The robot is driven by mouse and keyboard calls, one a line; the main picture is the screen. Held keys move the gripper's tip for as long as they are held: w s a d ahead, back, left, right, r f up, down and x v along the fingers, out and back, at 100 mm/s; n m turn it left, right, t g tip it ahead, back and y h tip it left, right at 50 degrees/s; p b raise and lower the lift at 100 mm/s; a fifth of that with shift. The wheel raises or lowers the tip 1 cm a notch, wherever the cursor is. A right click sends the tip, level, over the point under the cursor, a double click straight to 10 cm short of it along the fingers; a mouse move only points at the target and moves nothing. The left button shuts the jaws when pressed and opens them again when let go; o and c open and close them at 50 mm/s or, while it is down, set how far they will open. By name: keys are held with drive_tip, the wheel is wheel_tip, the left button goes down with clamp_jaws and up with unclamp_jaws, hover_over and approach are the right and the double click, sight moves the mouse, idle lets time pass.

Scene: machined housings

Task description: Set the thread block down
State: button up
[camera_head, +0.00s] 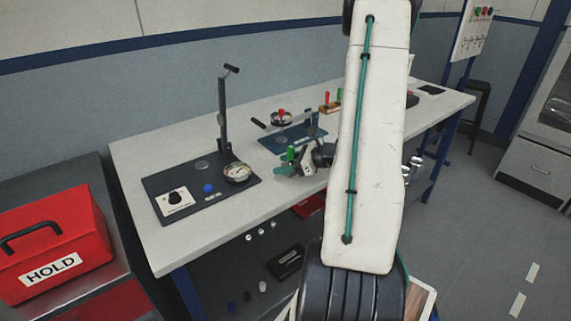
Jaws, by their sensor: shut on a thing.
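My gripper (287,170) is left of my white forearm, over the front part of the workbench. It is shut on the thread block, which is small here and mostly covered by the jaws, so its outline is hard to make out. A small green upright piece (290,153) shows right at the jaws; I cannot tell whether it belongs to the held block. I cannot tell whether the block touches the bench top (255,203).
A dark plate (218,205) with a dial gauge (237,172) and a tall post (223,115) lies left of my gripper. A blue fixture plate (276,146) lies behind it. A brown block (329,108) stands further back. A red HOLD box (75,235) is far left.

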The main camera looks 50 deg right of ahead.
drive_tip(key=o, duration=1.3)
drive_tip(key=shift+f, duration=0.15)
drive_tip(key=shift+o, duration=0.2)
drive_tip(key=shift+r, duration=0.2)
drive_tip(key=v, duration=1.2)
